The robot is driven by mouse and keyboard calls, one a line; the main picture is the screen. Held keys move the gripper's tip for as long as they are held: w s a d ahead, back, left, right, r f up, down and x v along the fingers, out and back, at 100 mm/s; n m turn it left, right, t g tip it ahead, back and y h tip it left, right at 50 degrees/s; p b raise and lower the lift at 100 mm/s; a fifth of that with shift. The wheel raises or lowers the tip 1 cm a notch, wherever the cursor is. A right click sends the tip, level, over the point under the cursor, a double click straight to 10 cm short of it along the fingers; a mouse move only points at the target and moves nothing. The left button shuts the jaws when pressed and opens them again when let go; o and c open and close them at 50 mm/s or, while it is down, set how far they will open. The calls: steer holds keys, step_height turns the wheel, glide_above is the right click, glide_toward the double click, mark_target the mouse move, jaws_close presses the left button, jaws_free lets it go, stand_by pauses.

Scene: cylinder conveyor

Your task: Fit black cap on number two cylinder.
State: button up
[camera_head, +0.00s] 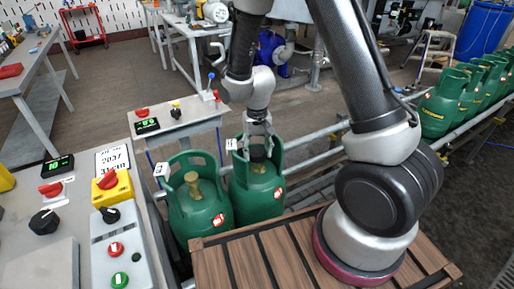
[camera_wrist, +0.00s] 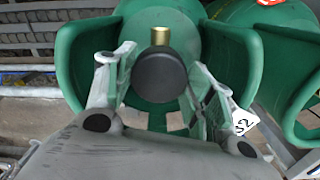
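The number two cylinder (camera_head: 258,194) is the right one of two near green cylinders, with a white tag (camera_head: 231,144) on its collar. In the wrist view its tag (camera_wrist: 241,122) reads 2. My gripper (camera_head: 258,147) points down into this cylinder's collar. In the wrist view the black cap (camera_wrist: 158,78) sits between my gripper's fingers (camera_wrist: 160,75), which appear to touch its sides. The brass valve (camera_wrist: 160,36) shows just above the cap in the picture, partly hidden by it. Whether cap and valve touch cannot be told.
Another green cylinder (camera_head: 193,212) stands close on the left, its brass valve bare. A wooden crate (camera_head: 240,262) is in front. A control desk (camera_head: 90,215) with buttons is at left. More green cylinders (camera_head: 444,104) line the conveyor at right. The collar walls surround my fingers closely.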

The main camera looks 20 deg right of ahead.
mark_target(257, 151)
steer(key=o, duration=0.4)
step_height(257, 151, up, 12)
stand_by(0.5)
